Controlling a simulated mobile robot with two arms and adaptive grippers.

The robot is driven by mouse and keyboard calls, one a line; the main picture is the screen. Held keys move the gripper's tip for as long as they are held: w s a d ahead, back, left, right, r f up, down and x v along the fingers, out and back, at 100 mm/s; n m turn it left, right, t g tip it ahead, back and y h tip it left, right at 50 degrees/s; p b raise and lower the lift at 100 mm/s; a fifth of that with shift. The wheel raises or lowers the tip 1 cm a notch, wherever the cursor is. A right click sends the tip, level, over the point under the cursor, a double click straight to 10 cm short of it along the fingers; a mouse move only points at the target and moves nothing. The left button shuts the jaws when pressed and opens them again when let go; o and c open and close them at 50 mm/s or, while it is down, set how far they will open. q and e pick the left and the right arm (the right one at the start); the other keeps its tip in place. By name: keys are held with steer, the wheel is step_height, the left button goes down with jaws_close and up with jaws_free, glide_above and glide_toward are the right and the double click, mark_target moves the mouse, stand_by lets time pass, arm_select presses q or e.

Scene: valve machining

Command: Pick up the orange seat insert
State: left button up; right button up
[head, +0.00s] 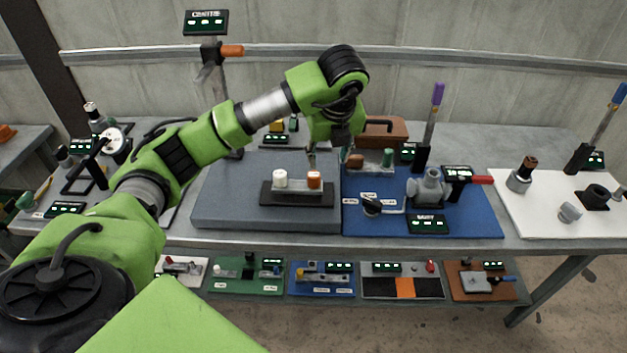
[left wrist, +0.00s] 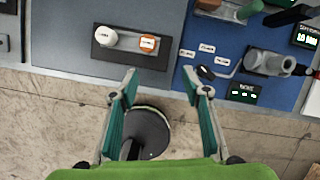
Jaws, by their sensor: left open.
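The orange seat insert (head: 314,180) is a small orange cylinder with a pale label on top. It stands upright at the right of a dark holder (head: 298,199) on the grey slab, beside a white insert (head: 280,178). In the left wrist view the orange insert (left wrist: 148,43) and the white insert (left wrist: 105,36) show ahead of the fingers. My left gripper (head: 325,158) points down above and slightly behind the orange insert in the head view. The left wrist view shows its fingers (left wrist: 163,80) spread apart with nothing between them. My right gripper is not in view.
A grey slab (head: 215,206) carries the holder. To its right, a blue mat (head: 470,222) holds a grey valve body (head: 428,188), a black-knobbed tool and a sign. A white mat (head: 530,215) lies farther right. A lower shelf holds several small trays.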

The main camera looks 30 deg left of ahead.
mark_target(314, 174)
arm_select(q)
steer(key=shift+n+y, duration=0.3)
steer(key=shift+y, duration=0.1)
steer(key=a+f+p, duration=0.1)
steer(key=f, duration=0.1)
steer(key=w+a+f, duration=0.1)
steer(key=a+f, duration=0.1)
steer(key=a+f+p, duration=0.1)
steer(key=f, duration=0.2)
steer(key=shift+w+a+p, duration=0.2)
steer(key=shift+w+p, duration=0.15)
steer(key=shift+w, duration=0.05)
steer(key=p+x, duration=0.3)
steer(key=x, duration=0.1)
steer(key=shift+a+f, duration=0.2)
steer(key=shift+f, duration=0.05)
steer(key=shift+w+f, duration=0.15)
steer(key=shift+f, duration=0.2)
jaws_close()
